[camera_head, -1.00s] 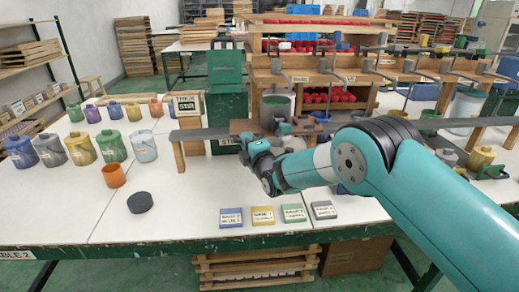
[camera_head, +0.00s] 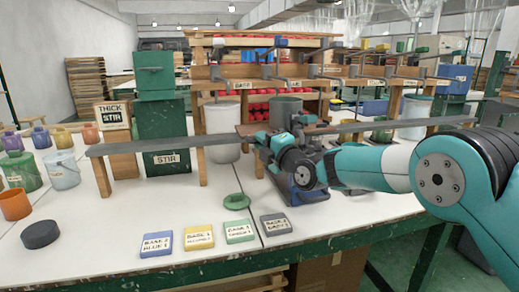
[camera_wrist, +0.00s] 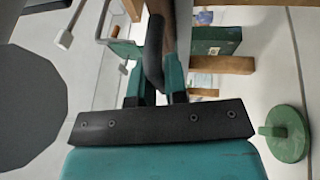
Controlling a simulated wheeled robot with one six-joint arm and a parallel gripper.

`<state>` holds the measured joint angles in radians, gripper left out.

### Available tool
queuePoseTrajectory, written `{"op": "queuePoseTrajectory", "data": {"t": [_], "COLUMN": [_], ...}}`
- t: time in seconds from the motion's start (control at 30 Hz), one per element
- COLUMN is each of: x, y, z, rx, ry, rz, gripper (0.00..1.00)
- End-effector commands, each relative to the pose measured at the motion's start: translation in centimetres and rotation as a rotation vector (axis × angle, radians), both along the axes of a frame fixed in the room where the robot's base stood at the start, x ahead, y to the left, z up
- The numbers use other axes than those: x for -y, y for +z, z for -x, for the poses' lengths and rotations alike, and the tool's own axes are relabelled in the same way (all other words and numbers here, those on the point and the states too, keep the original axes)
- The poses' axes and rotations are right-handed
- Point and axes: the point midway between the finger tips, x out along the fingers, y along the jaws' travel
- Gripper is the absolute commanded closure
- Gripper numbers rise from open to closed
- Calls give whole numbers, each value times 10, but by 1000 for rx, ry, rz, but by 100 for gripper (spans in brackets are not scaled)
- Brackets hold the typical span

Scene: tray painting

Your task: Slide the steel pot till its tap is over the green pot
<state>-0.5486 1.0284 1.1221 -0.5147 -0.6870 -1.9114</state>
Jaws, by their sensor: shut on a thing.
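The steel pot (camera_head: 286,107) sits on a brown wooden carriage on the long grey rail (camera_head: 125,147). My gripper (camera_head: 266,146) is at the front of the carriage. In the wrist view it (camera_wrist: 155,85) is shut on a dark curved handle (camera_wrist: 154,50). The pot's tap cannot be made out behind my gripper. A green pot (camera_head: 382,134) partly shows behind the rail, right of the carriage; I cannot tell if it is the task's one. A blue pot (camera_head: 303,192) is partly seen below my gripper. My arm hides the area to its right.
A green knobbed lid (camera_head: 237,202) lies on the white table, with several labelled blocks (camera_head: 199,237) in front. A black disc (camera_head: 41,235) and an orange pot (camera_head: 15,204) are at left. A green stir cabinet (camera_head: 166,130) and a pale pail (camera_head: 222,132) stand behind the rail.

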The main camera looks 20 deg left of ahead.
Motion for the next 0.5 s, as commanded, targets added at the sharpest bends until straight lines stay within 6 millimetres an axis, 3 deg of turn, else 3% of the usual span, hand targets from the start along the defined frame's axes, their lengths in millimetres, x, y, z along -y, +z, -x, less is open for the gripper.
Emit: {"op": "queuePoseTrajectory", "data": {"t": [0.33,0.37,0.4,0.43,0.5], "x": [1,1,1,1,1], "y": [1,1,1,0,0], "z": [-1,-1,-1,-1,-1], "rx": [1,1,1,1,1], "ry": [-3,-3,-2,-2,-2], "rz": [1,-1,-1,-1,-1], "gripper": [100,79,70,63,62]}}
